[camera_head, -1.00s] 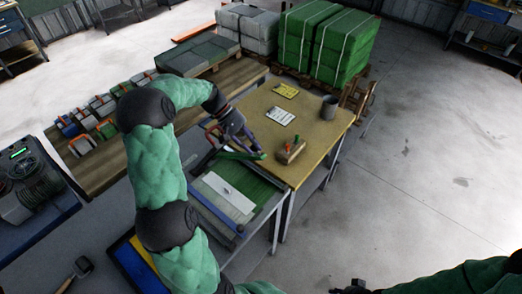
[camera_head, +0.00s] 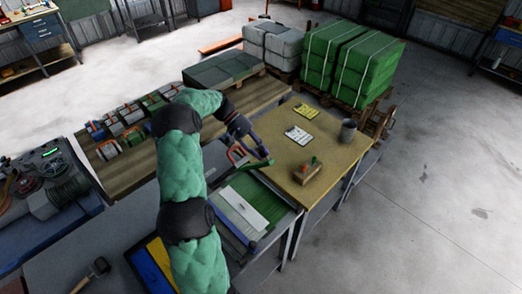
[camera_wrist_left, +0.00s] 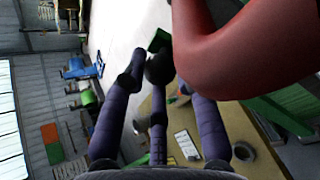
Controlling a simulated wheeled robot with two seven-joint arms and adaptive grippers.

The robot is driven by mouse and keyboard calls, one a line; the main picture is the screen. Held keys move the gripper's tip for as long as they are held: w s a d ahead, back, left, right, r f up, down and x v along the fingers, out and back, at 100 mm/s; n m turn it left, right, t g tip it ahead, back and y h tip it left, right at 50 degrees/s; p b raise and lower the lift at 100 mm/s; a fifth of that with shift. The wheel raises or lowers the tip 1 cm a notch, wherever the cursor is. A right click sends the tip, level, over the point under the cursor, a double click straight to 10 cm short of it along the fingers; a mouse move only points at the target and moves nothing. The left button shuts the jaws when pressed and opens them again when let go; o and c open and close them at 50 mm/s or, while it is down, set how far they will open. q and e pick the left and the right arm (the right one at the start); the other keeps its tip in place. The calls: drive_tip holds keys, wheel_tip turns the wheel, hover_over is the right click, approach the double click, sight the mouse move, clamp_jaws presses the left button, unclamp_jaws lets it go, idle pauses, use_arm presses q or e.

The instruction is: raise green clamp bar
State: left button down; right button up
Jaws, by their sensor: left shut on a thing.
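The green clamp bar (camera_head: 260,166) shows in the head view at the back edge of the sack bench, slanted up to the right. My left gripper (camera_head: 262,150) has its purple fingers down at the bar and is shut on it; the fingers hide part of the contact. A red curved handle (camera_head: 235,155) stands just left of the bar. In the left wrist view the fingers (camera_wrist_left: 158,75) close around a dark round end beside a small green piece (camera_wrist_left: 160,40). A large red curved part (camera_wrist_left: 240,45) covers part of the right finger. My right gripper is out of view.
A white sheet (camera_head: 244,207) lies on the green sack bed in front of the bar. The yellow table (camera_head: 285,160) at right holds cards, a grey cup (camera_head: 347,131) and a wooden block (camera_head: 308,172).

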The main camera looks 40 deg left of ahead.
use_arm(q)
drive_tip(key=c, duration=1)
unclamp_jaws()
drive_tip(key=shift+f, duration=0.1)
drive_tip(key=shift+o, duration=0.3)
drive_tip(key=shift+w+a+f, duration=0.1)
drive_tip(key=shift+w+a, duration=0.05)
drive_tip(key=shift+r, duration=0.2)
drive_tip(key=v, duration=1.1)
drive_tip(key=shift+a+r, duration=0.2)
drive_tip(key=shift+a, duration=0.15)
